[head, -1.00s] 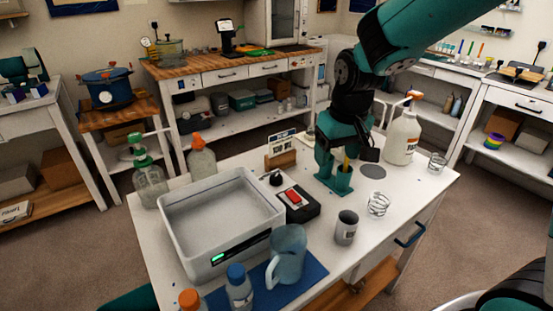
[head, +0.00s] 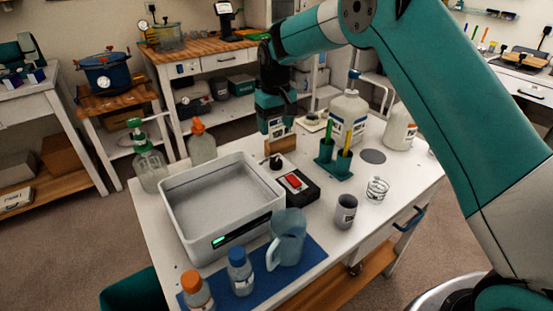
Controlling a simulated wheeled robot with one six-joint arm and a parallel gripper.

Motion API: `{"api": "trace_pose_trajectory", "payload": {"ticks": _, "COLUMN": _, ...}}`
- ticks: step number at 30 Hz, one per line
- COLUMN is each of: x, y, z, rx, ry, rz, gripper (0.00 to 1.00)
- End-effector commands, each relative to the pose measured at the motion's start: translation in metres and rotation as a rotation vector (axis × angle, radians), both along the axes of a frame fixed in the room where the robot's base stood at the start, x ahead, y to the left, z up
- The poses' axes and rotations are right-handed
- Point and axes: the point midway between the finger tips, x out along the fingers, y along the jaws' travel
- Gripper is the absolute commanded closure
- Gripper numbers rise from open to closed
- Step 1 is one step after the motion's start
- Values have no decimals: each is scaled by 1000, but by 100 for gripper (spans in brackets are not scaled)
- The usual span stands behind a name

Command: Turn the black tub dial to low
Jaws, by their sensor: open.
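The tub (head: 175,180) is a pale grey rectangular basin with a green-lit display on its front, standing on the white table. The black dial (head: 276,162) sits on the control box beside the tub's back right corner, upright, near a red switch (head: 293,181). Its pointer setting is too small to read. My gripper (head: 279,134) is open and empty, pointing down above and just behind the dial, apart from it. It overlaps the small sign on its wooden block (head: 281,146), and its fingertips are hard to make out.
A teal holder (head: 334,170) with upright tools, a white jug (head: 347,117), a grey cup (head: 345,212) and a wire coil (head: 377,189) stand to the right. A blue-tinted pitcher (head: 287,240) and bottles (head: 240,272) stand in front.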

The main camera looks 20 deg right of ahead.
Motion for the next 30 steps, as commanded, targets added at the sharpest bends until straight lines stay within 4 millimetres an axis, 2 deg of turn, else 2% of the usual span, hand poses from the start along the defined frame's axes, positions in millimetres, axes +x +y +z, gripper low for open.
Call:
{"api": "trace_pose_trajectory", "payload": {"ticks": 1, "x": -1, "y": 0, "z": -12, "rx": -1, "ry": 6, "rz": 0, "gripper": 33}}
{"api": "trace_pose_trajectory", "payload": {"ticks": 9, "x": -1, "y": 0, "z": -73, "rx": -1, "ry": 4, "rz": 0, "gripper": 33}}
{"api": "trace_pose_trajectory", "payload": {"ticks": 15, "x": -1, "y": 0, "z": -106, "rx": 0, "ry": 1, "rz": 0, "gripper": 33}}
{"api": "trace_pose_trajectory", "payload": {"ticks": 21, "x": 0, "y": 0, "z": -121, "rx": 0, "ry": -1, "rz": 0, "gripper": 33}}
{"api": "trace_pose_trajectory", "payload": {"ticks": 29, "x": 0, "y": 0, "z": -123, "rx": 0, "ry": -2, "rz": 0, "gripper": 33}}
{"api": "trace_pose_trajectory", "payload": {"ticks": 30, "x": 0, "y": 0, "z": -123, "rx": 0, "ry": -2, "rz": 0, "gripper": 35}}
